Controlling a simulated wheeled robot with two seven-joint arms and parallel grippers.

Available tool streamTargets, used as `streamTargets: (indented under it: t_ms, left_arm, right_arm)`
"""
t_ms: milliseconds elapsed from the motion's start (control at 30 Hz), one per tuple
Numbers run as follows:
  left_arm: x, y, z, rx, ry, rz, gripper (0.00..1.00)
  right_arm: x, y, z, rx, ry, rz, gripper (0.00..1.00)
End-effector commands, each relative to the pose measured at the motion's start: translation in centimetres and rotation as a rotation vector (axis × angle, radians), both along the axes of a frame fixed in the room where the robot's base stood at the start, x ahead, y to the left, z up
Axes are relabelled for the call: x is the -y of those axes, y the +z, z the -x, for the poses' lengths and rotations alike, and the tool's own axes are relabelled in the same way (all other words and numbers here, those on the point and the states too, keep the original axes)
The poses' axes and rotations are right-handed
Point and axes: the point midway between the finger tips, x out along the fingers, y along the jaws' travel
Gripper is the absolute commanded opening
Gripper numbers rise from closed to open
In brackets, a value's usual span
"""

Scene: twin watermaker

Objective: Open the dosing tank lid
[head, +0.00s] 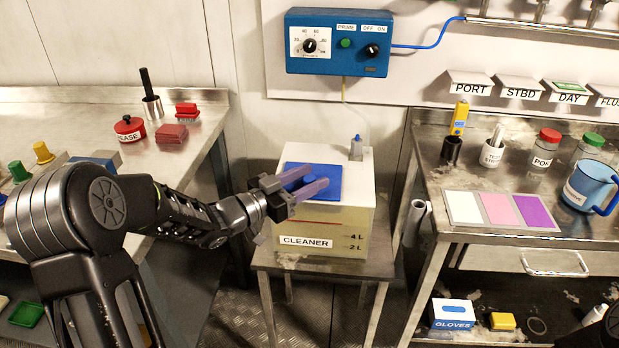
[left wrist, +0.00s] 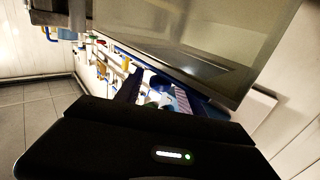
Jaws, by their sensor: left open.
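The dosing tank (head: 352,222) is a pale box labelled CLEANER with level marks, on a small metal stand. Its blue lid (head: 333,172) lies flat on the left part of the tank top and looks closed. My left gripper (head: 312,180) reaches in from the left, its two fingers apart over the lid. A blue raised part of the lid shows between the fingers; I cannot tell whether they touch it.
A blue control box (head: 338,66) hangs on the wall above. Metal benches stand left (head: 62,118) and right (head: 590,225), with jars, a blue mug (head: 588,190) and coloured cards.

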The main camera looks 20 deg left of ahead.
Motion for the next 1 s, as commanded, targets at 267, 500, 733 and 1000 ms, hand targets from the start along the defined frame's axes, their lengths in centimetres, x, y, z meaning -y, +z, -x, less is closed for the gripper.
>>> streamTargets:
  t_ms: [267,500,733,1000]
  left_arm:
    - [0.11,0.0,-0.18,0.0,0.0,0.0,0.46]
    - [0.09,0.0,-0.15,0.0,0.0,0.0,0.27]
    - [0.08,0.0,-0.15,0.0,0.0,0.0,0.09]
    - [0.07,0.01,-0.16,0.0,0.001,0.0,0.0]
  right_arm:
    - [0.0,0.0,0.0,0.0,0.0,0.0,1.0]
    - [0.0,0.0,0.0,0.0,0.0,0.0,1.0]
    - [0.0,0.0,0.0,0.0,0.0,0.0,1.0]
    - [0.0,0.01,0.0,0.0,0.0,0.0,1.0]
